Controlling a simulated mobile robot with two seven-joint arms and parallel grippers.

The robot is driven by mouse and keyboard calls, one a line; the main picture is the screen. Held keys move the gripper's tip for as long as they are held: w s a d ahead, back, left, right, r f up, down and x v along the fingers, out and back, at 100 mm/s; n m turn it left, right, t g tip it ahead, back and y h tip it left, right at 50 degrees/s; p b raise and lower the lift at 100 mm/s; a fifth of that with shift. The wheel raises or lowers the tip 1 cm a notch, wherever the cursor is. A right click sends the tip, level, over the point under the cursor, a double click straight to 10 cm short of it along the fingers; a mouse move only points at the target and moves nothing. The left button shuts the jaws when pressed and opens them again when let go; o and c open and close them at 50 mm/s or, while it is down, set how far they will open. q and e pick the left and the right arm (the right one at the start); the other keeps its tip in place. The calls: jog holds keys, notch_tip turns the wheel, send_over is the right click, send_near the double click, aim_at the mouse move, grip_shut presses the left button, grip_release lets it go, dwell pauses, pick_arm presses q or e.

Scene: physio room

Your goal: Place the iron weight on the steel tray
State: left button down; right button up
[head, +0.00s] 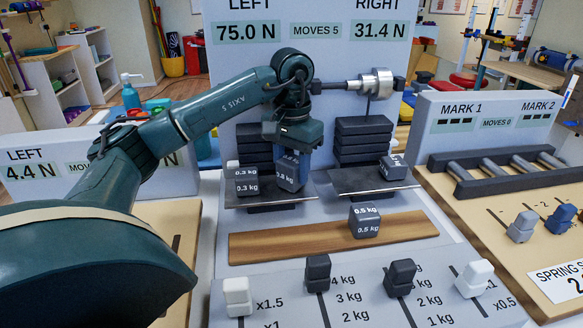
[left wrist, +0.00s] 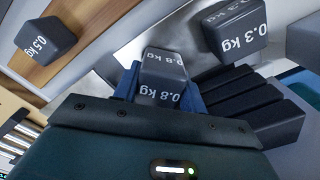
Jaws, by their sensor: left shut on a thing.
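My left gripper (head: 291,184) is shut on a dark grey block marked 0.8 kg (head: 290,168). The block also shows between the blue fingers in the left wrist view (left wrist: 164,74). It is over the right part of the left steel tray (head: 268,199), beside a 0.3 kg block (head: 246,181) on that tray. I cannot tell whether the held block touches the tray. The right steel tray (head: 345,182) carries another small dark block (head: 393,167) at its right end. My right gripper is not in view.
A 0.5 kg block (head: 364,222) sits on the wooden strip (head: 300,243) in front of the trays. Dark stacked plates (head: 363,140) stand behind the right tray. Slider knobs (head: 318,268) line the front panel. The spring board (head: 470,215) is at the right.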

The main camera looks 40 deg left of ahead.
aim_at(292, 159)
pick_arm(q)
jog(key=c, duration=0.8)
grip_release()
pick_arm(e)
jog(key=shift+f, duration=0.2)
pick_arm(q)
notch_tip(292, 159, up, 8)
jog(key=p, duration=0.3)
notch_tip(292, 159, up, 4)
jog(key=shift+r+p, duration=0.15)
jog(key=shift+p, duration=1.1)
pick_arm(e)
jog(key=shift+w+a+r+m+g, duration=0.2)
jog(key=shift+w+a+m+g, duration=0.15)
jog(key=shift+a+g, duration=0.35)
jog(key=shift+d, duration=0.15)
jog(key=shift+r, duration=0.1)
